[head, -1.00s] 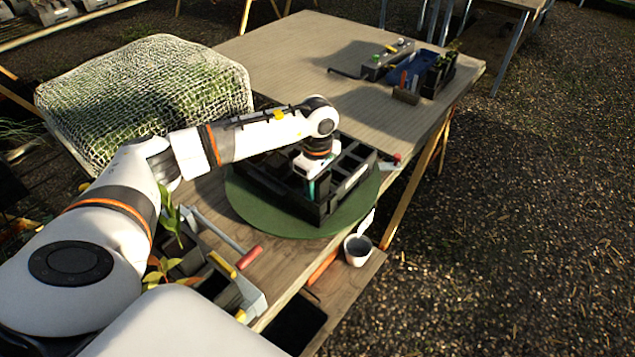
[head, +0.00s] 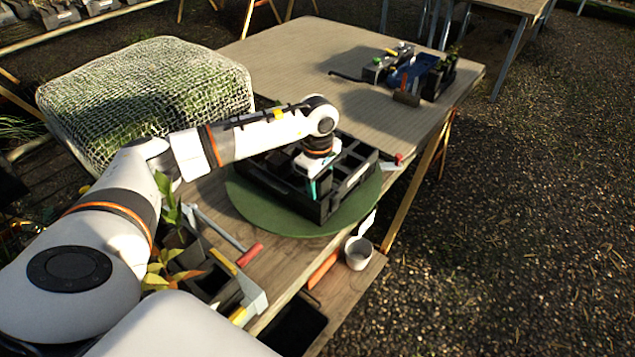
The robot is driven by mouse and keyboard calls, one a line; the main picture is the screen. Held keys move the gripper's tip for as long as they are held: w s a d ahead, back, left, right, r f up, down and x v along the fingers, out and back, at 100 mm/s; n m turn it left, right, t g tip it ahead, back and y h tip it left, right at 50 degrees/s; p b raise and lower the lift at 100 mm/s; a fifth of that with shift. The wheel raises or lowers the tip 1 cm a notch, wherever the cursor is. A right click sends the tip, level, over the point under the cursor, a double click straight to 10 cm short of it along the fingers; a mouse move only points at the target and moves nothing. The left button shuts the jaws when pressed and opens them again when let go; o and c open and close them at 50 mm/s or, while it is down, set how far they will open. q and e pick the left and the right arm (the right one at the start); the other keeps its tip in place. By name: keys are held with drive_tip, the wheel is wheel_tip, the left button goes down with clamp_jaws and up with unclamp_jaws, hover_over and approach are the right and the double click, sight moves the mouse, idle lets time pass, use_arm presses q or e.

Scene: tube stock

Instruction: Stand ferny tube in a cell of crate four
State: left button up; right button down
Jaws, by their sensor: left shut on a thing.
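My left gripper (head: 314,180) is over the near side of a black crate (head: 330,208) with several cells. The crate sits on a round green turntable (head: 262,218). The gripper points down, and its fingers are low at the cells. A teal piece shows between or beside the fingers; I cannot tell whether it is a finger or part of the tube. The ferny tube itself is hidden by the hand and the crate wall. No number is readable on the crate. My right gripper is not in view.
A netted mound (head: 140,95) is at left. The far wooden table (head: 300,60) is largely clear.

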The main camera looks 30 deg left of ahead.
sight(319, 195)
use_arm(q)
drive_tip(key=shift+s+d+f+b, duration=0.2)
drive_tip(key=shift+s+f, duration=0.1)
drive_tip(key=shift+f, duration=0.4)
drive_tip(key=shift+s+d+f+b, duration=0.1)
drive_tip(key=shift+s+f+b, duration=0.15)
drive_tip(key=shift+f, duration=0.4)
drive_tip(key=o, duration=1.1)
drive_tip(key=shift+w+f, duration=0.15)
drive_tip(key=shift+o, duration=0.2)
drive_tip(key=r, duration=1)
drive_tip(key=r+b, duration=0.1)
drive_tip(key=r, duration=0.4)
drive_tip(key=shift+w+a+r, duration=0.1)
drive_tip(key=shift+w+a, duration=0.05)
drive_tip(key=shift+a, duration=0.1)
